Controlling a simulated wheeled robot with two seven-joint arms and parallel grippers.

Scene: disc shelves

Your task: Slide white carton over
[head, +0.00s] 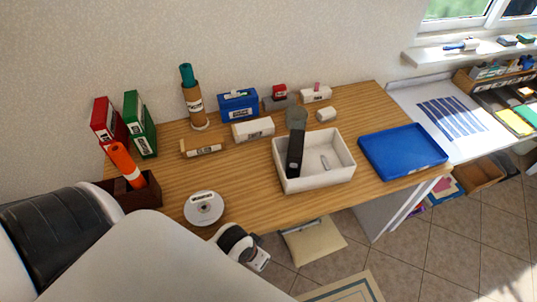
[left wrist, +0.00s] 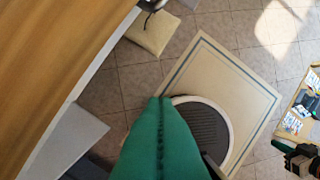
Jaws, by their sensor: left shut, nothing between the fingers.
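A white carton (head: 253,130) with a dark label lies on the wooden table, behind the white open bin. A second, smaller white box (head: 316,94) with a label and a pink item on top stands at the back, so which one is meant is unclear. My left gripper shows in the left wrist view (left wrist: 160,102) as two green fingers pressed together along a dark seam, with nothing between them. It points over the floor beyond the table's front edge, apart from both cartons.
The white bin (head: 315,185) holds a black item. A blue tray (head: 402,151) lies to its right. A disc (head: 203,207) lies near the front edge. Blue box (head: 238,105), brown cylinder (head: 194,105) and tan block (head: 202,147) stand around the white carton. Bare wood shows left of the bin.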

